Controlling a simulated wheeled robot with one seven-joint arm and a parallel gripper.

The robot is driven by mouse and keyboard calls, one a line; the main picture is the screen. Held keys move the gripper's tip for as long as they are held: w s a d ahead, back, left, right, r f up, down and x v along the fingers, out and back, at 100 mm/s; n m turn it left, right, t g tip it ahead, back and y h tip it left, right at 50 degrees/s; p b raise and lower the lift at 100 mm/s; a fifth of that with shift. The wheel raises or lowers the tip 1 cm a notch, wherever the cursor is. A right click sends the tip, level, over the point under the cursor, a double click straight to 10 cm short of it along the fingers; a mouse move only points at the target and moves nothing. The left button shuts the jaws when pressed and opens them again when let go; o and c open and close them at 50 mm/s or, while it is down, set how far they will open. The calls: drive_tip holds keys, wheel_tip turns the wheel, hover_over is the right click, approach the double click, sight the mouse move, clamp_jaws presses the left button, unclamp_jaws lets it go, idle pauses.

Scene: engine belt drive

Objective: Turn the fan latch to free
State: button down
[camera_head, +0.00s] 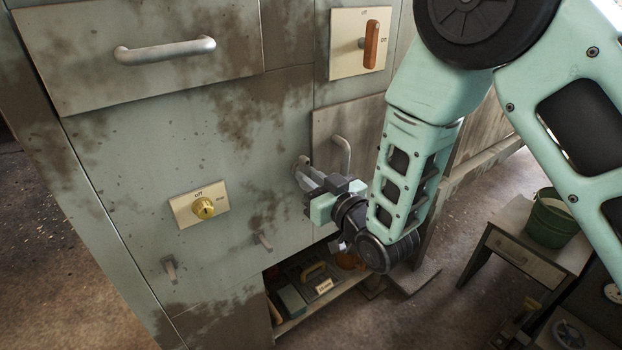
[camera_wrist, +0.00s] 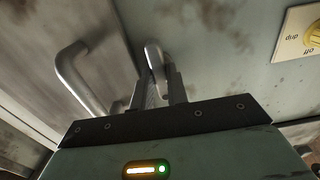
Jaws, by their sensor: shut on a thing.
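My gripper (camera_head: 311,177) is at the cabinet front, its fingers closed on a small grey metal handle (camera_head: 301,163). In the wrist view the fingers (camera_wrist: 160,88) close around the rounded bar (camera_wrist: 153,54), whose lower part they hide. No readable label marks it as the fan latch. A yellow knob (camera_head: 203,208) on a cream plate sits left of the gripper; it also shows in the wrist view (camera_wrist: 313,36). An upright orange-brown lever (camera_head: 371,45) on another cream plate is above, apart from the gripper.
A curved grey handle (camera_head: 342,155) is close beside my gripper. A long drawer handle (camera_head: 165,50) is at upper left. Small grey fittings (camera_head: 170,268) sit lower on the front. An open shelf (camera_head: 318,307) holds items below. A green bucket (camera_head: 552,220) stands on a side table.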

drive_tip(key=c, duration=1.4)
unclamp_jaws()
drive_tip(key=shift+s, duration=0.1)
drive_tip(key=shift+p+v, duration=3)
drive_tip(key=shift+v, duration=2.95)
